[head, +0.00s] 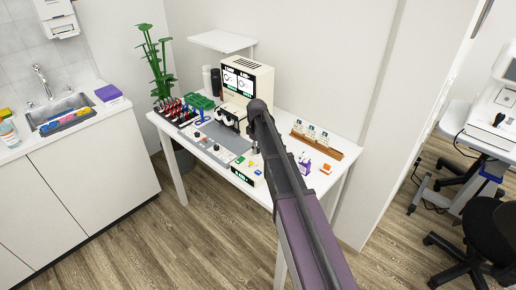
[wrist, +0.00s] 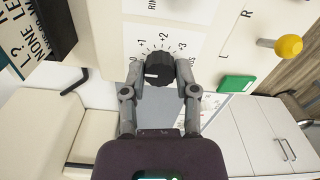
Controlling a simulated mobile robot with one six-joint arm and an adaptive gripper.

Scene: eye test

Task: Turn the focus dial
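The focus dial (wrist: 158,68) is a round black knob on a pale panel in the wrist view. Numbers 0, +1, +2 and +3 are printed in an arc above it, with short tick marks. A white mark on the knob points left, near or just below the 0. My gripper (wrist: 160,70) has one grey finger on each side of the knob, close against it, and appears shut on it. In the head view, my gripper (head: 254,145) is at the right side of the cream eye-test machine (head: 247,80), and my arm hides the dial.
A yellow ball-topped lever (wrist: 288,46) and a green block (wrist: 237,84) lie to the right in the wrist view. A black part (wrist: 55,28) is at left.

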